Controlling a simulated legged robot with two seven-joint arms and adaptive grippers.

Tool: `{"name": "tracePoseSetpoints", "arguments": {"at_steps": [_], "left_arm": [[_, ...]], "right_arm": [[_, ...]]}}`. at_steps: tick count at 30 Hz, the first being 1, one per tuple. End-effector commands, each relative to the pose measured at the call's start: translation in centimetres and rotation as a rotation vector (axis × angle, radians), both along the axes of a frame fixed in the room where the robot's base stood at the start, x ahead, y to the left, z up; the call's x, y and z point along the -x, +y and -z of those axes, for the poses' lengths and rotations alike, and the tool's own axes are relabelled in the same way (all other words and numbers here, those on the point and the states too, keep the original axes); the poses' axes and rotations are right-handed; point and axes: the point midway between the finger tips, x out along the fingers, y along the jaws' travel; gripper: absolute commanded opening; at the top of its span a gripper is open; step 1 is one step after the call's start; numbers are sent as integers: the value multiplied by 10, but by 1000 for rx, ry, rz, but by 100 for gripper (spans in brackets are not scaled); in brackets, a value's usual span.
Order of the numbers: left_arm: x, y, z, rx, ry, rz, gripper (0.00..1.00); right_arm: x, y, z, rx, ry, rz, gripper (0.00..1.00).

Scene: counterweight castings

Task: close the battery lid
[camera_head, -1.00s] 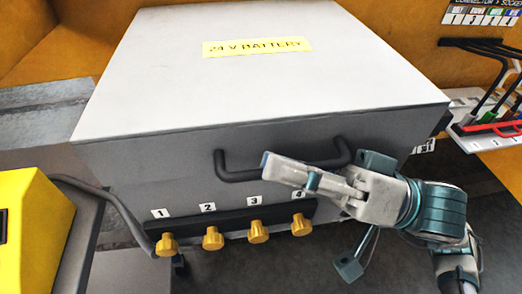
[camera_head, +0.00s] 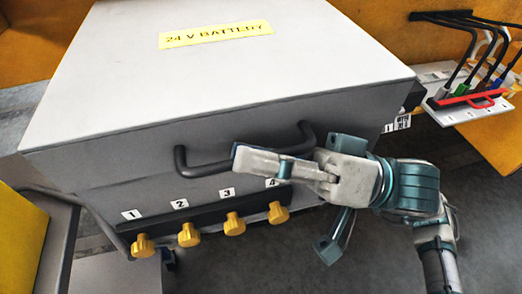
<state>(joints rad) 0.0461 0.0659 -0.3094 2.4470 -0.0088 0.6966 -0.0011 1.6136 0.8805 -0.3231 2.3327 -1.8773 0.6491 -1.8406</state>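The grey battery lid (camera_head: 230,75) carries a yellow "24 V BATTERY" label (camera_head: 215,34) and lies flat over the battery box (camera_head: 130,197). I see no clear gap along its front edge. A dark bar handle (camera_head: 212,167) sticks out of the front. My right gripper (camera_head: 240,160) is in front of the handle, its fingers pointing left and covering part of the bar. The fingers overlap in this view, so their opening and any contact with the handle are unclear. My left gripper is out of view.
Below the handle is a dark strip with several yellow knobs (camera_head: 189,235) numbered from 1. A yellow unit (camera_head: 22,240) stands at the lower left. At the right, a white connector rack (camera_head: 470,112) holds black cables and a red bar.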

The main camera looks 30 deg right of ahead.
Motion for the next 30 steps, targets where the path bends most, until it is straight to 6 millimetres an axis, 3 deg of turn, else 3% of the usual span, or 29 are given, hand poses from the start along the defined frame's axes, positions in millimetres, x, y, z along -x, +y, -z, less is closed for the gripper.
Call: {"name": "tracePoseSetpoints", "arguments": {"at_steps": [13,30], "left_arm": [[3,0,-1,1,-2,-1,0],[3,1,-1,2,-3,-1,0]], "right_arm": [[3,-7,5,1,5,1,23],[45,-75,31,-2,7,0,23]]}}
